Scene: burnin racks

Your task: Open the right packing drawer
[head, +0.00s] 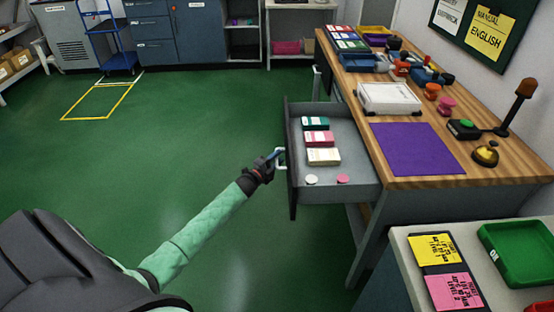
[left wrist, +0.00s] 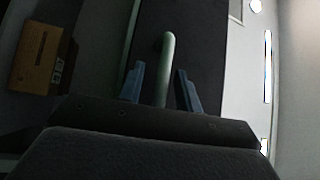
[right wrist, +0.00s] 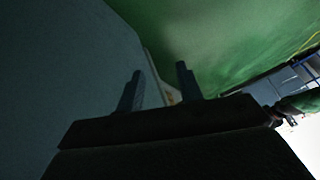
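The right packing drawer (head: 349,190) stands pulled out from the wooden-topped bench, its inside showing. My left gripper (head: 274,157) is at the drawer's pale handle (head: 282,160). In the left wrist view, the handle (left wrist: 166,70) stands between the two blue fingers (left wrist: 159,88), with gaps on both sides, so the gripper is open around it. My right gripper (right wrist: 160,88) is open and empty in the right wrist view; it is not visible in the head view.
The bench top (head: 420,120) carries a purple mat (head: 417,148), a white case (head: 388,98), a brass bell and several coloured parts. A side table with a green tray (head: 518,252) stands at lower right. Green floor left of the drawer is clear.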

